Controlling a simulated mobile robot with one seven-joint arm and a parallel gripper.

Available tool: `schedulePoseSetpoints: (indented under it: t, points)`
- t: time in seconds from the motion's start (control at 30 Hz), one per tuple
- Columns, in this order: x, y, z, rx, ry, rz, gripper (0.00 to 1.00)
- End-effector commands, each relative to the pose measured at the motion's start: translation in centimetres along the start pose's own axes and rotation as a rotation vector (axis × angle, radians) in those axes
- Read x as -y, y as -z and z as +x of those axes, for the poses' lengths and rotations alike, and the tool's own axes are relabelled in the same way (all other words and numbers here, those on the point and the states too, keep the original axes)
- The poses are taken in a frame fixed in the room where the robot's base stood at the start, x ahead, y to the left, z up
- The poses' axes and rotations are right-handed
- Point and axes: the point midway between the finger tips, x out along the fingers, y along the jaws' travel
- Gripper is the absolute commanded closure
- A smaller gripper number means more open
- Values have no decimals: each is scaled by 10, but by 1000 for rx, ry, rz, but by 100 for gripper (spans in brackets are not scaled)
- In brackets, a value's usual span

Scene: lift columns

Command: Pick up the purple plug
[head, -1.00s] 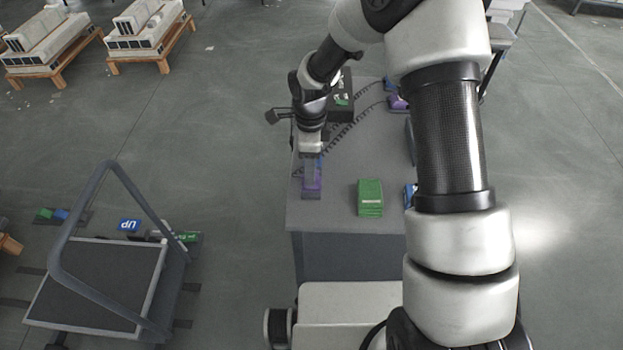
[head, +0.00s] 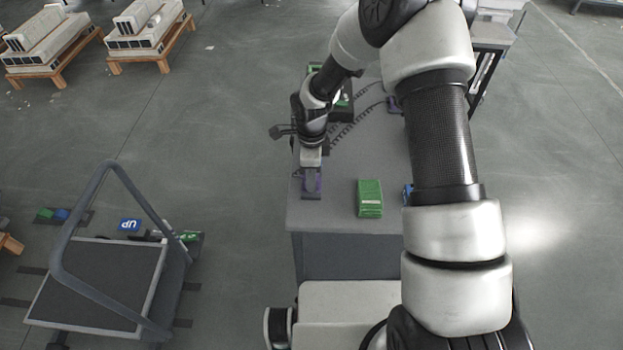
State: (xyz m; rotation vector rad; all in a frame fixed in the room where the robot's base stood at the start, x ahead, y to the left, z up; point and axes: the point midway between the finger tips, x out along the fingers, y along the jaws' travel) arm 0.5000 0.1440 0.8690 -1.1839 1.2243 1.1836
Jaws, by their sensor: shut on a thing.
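The purple plug (head: 317,184) is at the near left part of the grey table top (head: 340,190). My gripper (head: 311,174) points down over it and is shut on it. The fingers cover much of the plug. I cannot tell whether its underside touches the table. A second purple thing (head: 393,105) sits at the table's far right, beside my arm and partly hidden.
A green block stack (head: 370,198) stands to the right of the plug. A blue thing (head: 408,194) is half hidden behind my arm. A black box (head: 342,106) with coiled cords (head: 345,133) is at the back. A cart (head: 95,285) stands at the lower left.

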Motion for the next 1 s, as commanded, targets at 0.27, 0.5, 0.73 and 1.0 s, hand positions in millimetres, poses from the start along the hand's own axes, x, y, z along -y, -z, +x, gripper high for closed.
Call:
schedulePoseSetpoints:
  t: [0.27,0.5,0.73,1.0]
  points:
    - [1,0,-24,0,5,1,89]
    - [1,0,-72,0,4,0,89]
    - [0,0,-98,-1,0,-1,89]
    - [0,0,-100,0,-1,-1,89]
